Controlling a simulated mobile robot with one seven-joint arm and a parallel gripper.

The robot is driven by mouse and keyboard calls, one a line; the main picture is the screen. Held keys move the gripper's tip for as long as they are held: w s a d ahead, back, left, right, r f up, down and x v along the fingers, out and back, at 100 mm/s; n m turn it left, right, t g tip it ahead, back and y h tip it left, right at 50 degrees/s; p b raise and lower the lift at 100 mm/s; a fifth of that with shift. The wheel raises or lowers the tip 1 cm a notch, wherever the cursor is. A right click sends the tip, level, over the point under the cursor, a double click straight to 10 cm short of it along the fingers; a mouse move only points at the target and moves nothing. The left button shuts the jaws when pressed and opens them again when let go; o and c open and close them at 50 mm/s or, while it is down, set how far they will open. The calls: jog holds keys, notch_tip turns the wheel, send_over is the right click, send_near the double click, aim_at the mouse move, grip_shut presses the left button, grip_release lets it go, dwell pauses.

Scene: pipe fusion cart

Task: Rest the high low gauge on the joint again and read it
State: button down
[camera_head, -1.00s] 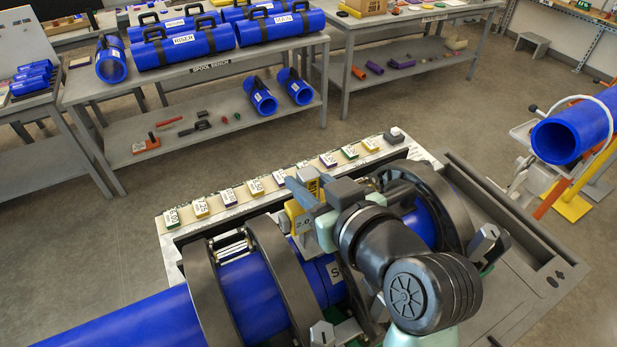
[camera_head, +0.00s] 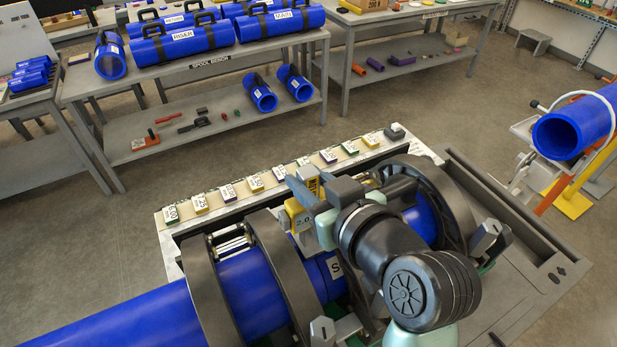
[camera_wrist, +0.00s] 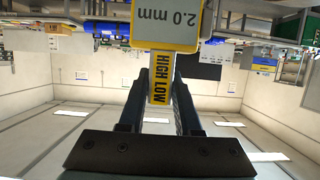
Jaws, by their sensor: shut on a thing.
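The yellow high low gauge (camera_wrist: 160,78) is between the fingers of my gripper (camera_wrist: 160,85) in the wrist view. Its "HIGH LOW" label is between the fingers, and its grey display panel reads 2.0 mm in upside-down text. In the head view the gauge (camera_head: 301,215) stands at the blue pipe (camera_head: 318,275) between the dark clamp rings, with my gripper (camera_head: 318,200) shut on it. My arm hides part of the joint, so I cannot tell whether the gauge's foot touches the pipe.
A row of small numbered blocks (camera_head: 255,183) lies along the cart's back ledge. Dark clamp rings (camera_head: 285,262) stand around the pipe on both sides of my gripper. The spool bench (camera_head: 200,72) is behind. Another blue pipe (camera_head: 565,135) rests on a stand at right.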

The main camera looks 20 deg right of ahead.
jog(key=shift+f+b, duration=0.65)
jog(key=shift+f, duration=0.3)
dwell(2.8)
jog(key=shift+r+p, duration=3.05)
jog(key=shift+r, duration=0.75)
